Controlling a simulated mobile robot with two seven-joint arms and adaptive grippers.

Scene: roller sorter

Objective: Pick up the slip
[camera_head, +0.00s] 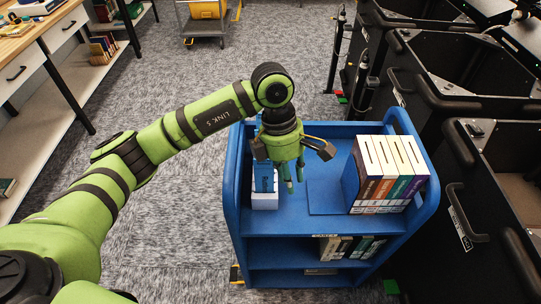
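My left gripper (294,184) hangs pointing down over the top of a blue cart (232,190). Its green fingertips are close together in this view, and I cannot tell whether they are open or shut. A small white holder (264,202) with a blue upright part (264,177) stands on the cart top, just left of the fingertips. The gripper body partly hides it. I cannot make out a separate slip for certain. My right gripper is not in view.
Several upright books (385,180) stand against a blue bookend (350,186) on the right of the cart top. More books (350,247) sit on the shelf below. Black bins (440,85) line the right side. A wooden desk (28,38) is at upper left. The carpet between is clear.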

